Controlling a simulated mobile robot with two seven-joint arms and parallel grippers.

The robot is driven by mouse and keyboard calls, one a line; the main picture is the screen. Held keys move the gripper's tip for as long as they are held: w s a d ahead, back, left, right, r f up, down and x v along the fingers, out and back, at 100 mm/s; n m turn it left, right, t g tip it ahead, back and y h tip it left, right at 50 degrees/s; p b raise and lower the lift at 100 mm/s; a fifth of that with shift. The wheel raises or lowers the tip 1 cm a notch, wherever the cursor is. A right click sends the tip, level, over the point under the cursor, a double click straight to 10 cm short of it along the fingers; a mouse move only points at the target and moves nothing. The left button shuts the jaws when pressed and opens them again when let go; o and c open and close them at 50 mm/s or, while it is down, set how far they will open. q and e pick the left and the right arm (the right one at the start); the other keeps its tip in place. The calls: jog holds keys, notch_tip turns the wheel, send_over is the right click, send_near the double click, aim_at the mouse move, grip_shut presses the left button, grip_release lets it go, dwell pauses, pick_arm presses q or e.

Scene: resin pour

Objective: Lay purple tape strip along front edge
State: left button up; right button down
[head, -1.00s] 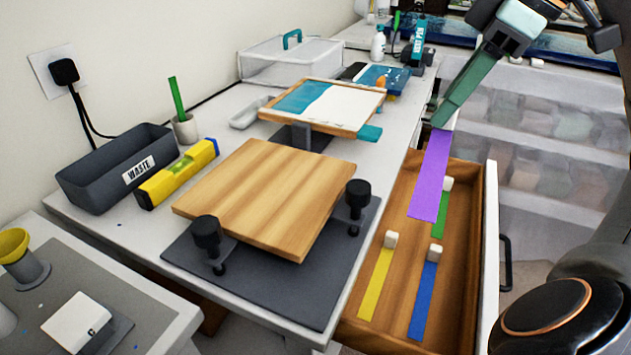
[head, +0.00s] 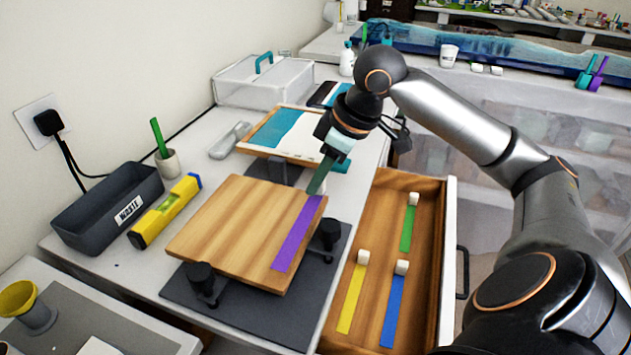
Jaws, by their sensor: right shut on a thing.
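The purple tape strip (head: 297,235) is in the head view, along the right-hand edge of the wooden board (head: 230,225). My right gripper (head: 320,182) is shut on the strip's far end, at the board's far right corner. The strip appears to lie over the board's edge area; whether it touches the wood all along I cannot tell. The board rests on black clamp posts over a dark mat (head: 245,313). My left gripper is not in view.
An open wooden drawer (head: 375,225) on the right holds green (head: 407,232), yellow (head: 351,297) and blue (head: 392,310) strips with white blocks. A yellow level (head: 165,212) and a waste bin (head: 105,208) stand left of the board. A framed panel (head: 290,135) lies behind it.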

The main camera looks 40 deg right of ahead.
jog(key=shift+w+f, duration=0.15)
jog(key=shift+f, duration=0.05)
jog(key=shift+w+a+f+b, duration=0.1)
jog(key=shift+f+b, duration=0.45)
jog(key=shift+f, duration=1.2)
jog(key=c, duration=0.8)
grip_release()
jog(key=p+v, duration=0.1)
jog(key=v, duration=0.6)
jog(key=shift+r, duration=0.35)
